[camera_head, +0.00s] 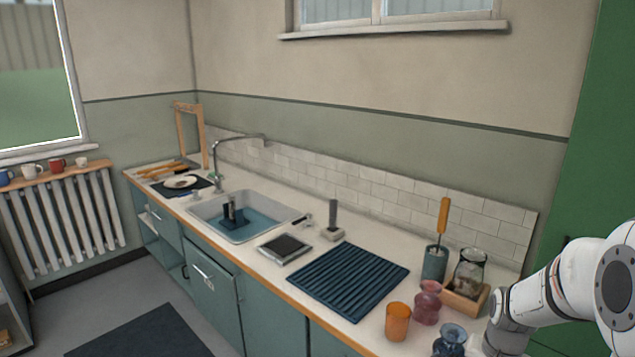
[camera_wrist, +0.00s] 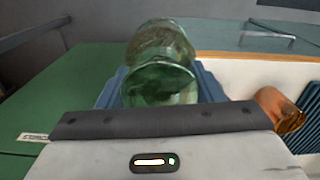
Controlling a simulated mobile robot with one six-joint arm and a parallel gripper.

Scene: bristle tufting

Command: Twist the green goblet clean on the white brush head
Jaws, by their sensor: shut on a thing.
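The green goblet (camera_wrist: 160,65) is clear green glass and shows at the top middle of the wrist view, just beyond my gripper (camera_wrist: 160,88). My gripper is shut on it; the exact contact is partly hidden by the dark gripper edge. In the head view my arm is at the lower right, and neither gripper nor green goblet shows there. An upright dark brush-like piece (camera_head: 231,211) with a blue base stands in the sink. A grey post on a pale block (camera_head: 332,232) stands right of the sink. I cannot tell which bears the white brush head.
The sink (camera_head: 275,214) is set in the pale counter. A dark blue ribbed mat (camera_head: 350,280) lies to its right. An orange glass (camera_head: 398,322), a pink vase (camera_head: 428,302) and a blue glass (camera_head: 451,340) stand near my arm. A holder (camera_head: 434,264) stands behind them.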

